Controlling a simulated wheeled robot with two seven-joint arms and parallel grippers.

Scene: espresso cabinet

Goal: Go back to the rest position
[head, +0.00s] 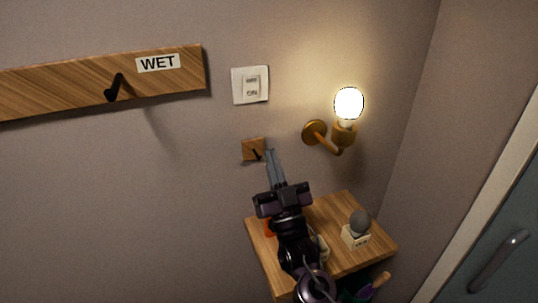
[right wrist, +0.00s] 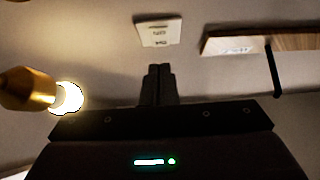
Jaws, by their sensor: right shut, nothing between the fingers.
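My right gripper (head: 270,153) is shut and empty. It points up the wall above the small wooden shelf, its fingertips overlapping the right edge of a small wooden block with a dark hook (head: 249,150) in the head view; I cannot tell whether they touch. In the right wrist view the two fingers of the right gripper (right wrist: 159,69) stand together with nothing between them, below the white switch (right wrist: 159,31) in the picture. My left gripper is not in view.
A lit bulb (head: 349,103) on a brass wall lamp (head: 315,132) is to the right of the gripper. The switch (head: 237,86) and a hook rail labelled WET (head: 60,90) are on the wall. A grey ball (head: 360,222) on a pale block stands on the shelf (head: 335,207). A door is at right.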

